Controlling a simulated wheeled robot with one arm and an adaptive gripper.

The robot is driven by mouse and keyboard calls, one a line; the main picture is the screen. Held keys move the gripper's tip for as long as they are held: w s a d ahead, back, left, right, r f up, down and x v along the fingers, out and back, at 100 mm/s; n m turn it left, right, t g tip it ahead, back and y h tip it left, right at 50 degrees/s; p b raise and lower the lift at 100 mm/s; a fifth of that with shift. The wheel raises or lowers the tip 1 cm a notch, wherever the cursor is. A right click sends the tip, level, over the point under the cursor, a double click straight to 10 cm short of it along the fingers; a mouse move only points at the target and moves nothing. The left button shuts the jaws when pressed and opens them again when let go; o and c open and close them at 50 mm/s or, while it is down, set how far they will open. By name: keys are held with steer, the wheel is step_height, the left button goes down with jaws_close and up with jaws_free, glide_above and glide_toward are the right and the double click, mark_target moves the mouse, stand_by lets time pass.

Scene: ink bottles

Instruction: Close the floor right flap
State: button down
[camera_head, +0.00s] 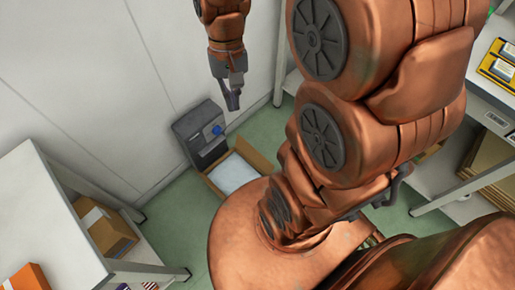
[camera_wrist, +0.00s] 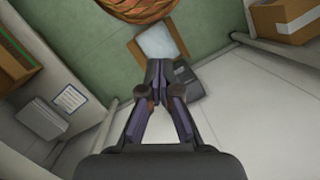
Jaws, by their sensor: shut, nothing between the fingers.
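An open cardboard box (camera_head: 257,157) with a pale, whitish inside stands on the green floor near the wall. Brown edges or flaps show along its sides, but I cannot tell which is the right flap or how far each is raised. The box also shows in the wrist view (camera_wrist: 179,34), just beyond my fingertips. My gripper (camera_head: 232,103) points down above and beside the box, near the wall, with a gap between it and the box in the head view. In the wrist view, my gripper (camera_wrist: 158,66) has its fingertips together and holds nothing; it hides the box's near edge.
A dark grey device (camera_head: 199,145) with a blue part stands against the wall beside the box. A white table (camera_head: 45,215) is at left, with a carton (camera_head: 108,231) beneath it. Shelving (camera_head: 485,125) stands at right. My arm hides much of the floor.

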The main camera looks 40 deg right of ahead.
steer(key=w+d+f+m+y+b, duration=0.1)
steer(key=w+d+f+b, duration=0.15)
steer(key=w+f, duration=0.2)
steer(key=w+d+f+m+b, duration=0.2)
steer(key=w+f+b, duration=0.1)
steer(key=f, duration=0.3)
steer(key=m+y+b, duration=0.1)
steer(key=m+b, duration=0.2)
steer(key=b, duration=0.4)
glide_above(253, 155)
steer(key=a, duration=0.3)
step_height(253, 155, down, 14)
steer(key=w+d+f+m+t+y+b, duration=0.15)
steer(key=d+f+b, duration=0.3)
steer(key=f, duration=0.65)
steer(key=d+f+m+b, duration=0.35)
steer(key=d+f, duration=0.25)
steer(key=f, duration=0.5)
steer(key=w+d+f+m+y+b, duration=0.1)
steer(key=d+f+b, duration=0.4)
steer(key=f, duration=0.5)
steer(key=s+a+f+b, duration=0.1)
steer(key=a+f+b, duration=0.3)
steer(key=a+f, duration=0.4)
steer(key=shift+s+a, duration=0.2)
steer(key=shift+a, duration=0.1)
steer(key=shift+r, duration=0.1)
